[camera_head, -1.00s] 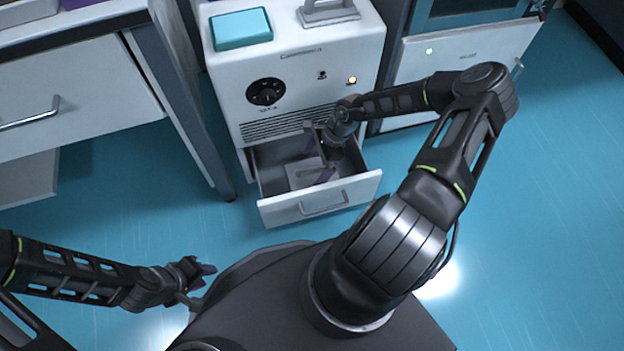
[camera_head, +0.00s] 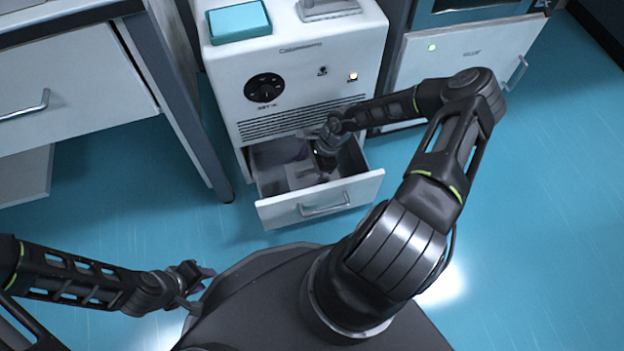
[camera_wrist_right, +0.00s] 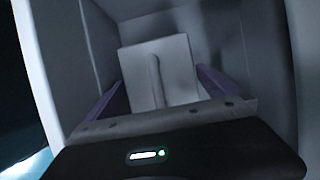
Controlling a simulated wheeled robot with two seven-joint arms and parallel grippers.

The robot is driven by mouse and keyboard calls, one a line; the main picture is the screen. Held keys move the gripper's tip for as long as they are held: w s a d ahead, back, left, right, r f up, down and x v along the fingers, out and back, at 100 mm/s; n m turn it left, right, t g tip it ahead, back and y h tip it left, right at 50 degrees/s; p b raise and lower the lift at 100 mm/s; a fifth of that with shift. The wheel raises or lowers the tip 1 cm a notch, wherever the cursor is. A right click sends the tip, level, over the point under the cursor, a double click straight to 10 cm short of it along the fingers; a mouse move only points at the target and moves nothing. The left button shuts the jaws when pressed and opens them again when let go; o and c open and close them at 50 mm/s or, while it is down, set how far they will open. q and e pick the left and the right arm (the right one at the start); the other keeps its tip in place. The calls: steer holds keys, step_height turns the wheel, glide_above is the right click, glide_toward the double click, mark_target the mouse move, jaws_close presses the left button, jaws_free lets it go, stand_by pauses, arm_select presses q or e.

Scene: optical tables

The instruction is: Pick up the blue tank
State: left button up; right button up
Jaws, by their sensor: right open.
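A flat teal-blue box (camera_head: 239,21) lies on top of the white cabinet; I cannot tell whether it is the blue tank. My right gripper (camera_wrist_right: 157,88) reaches into the cabinet's open drawer (camera_head: 320,201). In the right wrist view its two purple-lined fingers stand apart. A pale grey block (camera_wrist_right: 158,73) with an upright ridge shows between and beyond them. Whether the fingers touch it is unclear. In the head view the block (camera_head: 301,174) is partly hidden by my right wrist. My left gripper (camera_head: 203,287) is open and empty, low at the left and away from the cabinet.
The white cabinet (camera_head: 300,65) has a dial, a lit lamp and a vent above the drawer. A grey handled object (camera_head: 329,8) stands on its top. A drawer desk (camera_head: 75,85) is at the left, another white unit (camera_head: 465,55) at the right. Blue floor (camera_head: 550,220) is clear at the right.

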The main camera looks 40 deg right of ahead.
steer(key=shift+c, duration=0.3)
steer(key=c, duration=1.7)
step_height(320, 180, up, 10)
steer(key=p, duration=0.5)
